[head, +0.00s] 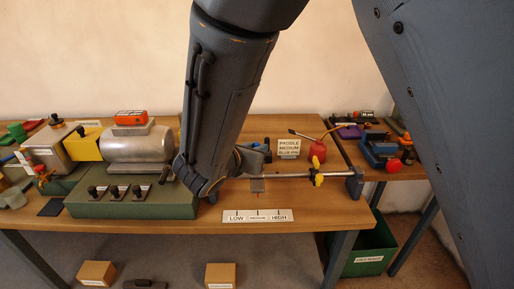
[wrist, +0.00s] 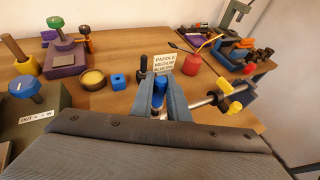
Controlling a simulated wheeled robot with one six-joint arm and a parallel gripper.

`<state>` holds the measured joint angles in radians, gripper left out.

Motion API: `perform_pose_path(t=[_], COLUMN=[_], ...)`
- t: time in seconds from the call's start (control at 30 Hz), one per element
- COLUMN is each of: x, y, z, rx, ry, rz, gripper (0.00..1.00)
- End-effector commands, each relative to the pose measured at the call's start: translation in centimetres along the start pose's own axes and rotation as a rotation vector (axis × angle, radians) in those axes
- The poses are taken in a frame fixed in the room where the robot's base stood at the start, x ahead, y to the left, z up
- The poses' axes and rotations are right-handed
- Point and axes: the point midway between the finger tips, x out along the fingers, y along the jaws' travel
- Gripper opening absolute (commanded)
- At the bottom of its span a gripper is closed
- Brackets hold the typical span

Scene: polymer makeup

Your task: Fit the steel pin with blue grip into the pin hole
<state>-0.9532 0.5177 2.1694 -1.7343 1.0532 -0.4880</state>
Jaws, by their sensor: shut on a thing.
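In the wrist view my gripper (wrist: 162,88) is shut on the blue grip of the steel pin (wrist: 159,92). The steel part of the pin is hidden below the grip and fingers. In the head view my gripper (head: 258,153) is low over the bench, mostly hidden behind my arm, at the left end of a steel shaft (head: 300,177). A yellow paddle (head: 317,171) sits on this shaft; it also shows right of the gripper in the wrist view (wrist: 234,107). I cannot make out the pin hole or whether the pin touches it.
A sign reading paddle, medium, blue pin (head: 289,147) stands behind the shaft. A LOW, MEDIUM, HIGH plate (head: 257,216) lies in front. A red oil can (head: 318,151) stands behind, right. A green machine base (head: 130,203) is at left. A small blue block (wrist: 118,80) stands left of the gripper.

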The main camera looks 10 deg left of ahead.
Motion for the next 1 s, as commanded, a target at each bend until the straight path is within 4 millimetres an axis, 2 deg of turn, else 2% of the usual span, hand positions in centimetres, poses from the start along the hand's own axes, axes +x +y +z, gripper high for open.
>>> perform_pose_path(t=[0.97, 1.0], x=[0.9, 0.9], y=[0.0, 0.0], z=[-2.1, -2.1], rx=[0.000, 0.000], ry=[0.000, 0.000], rz=[0.000, 0.000], gripper=[0.00, 0.20])
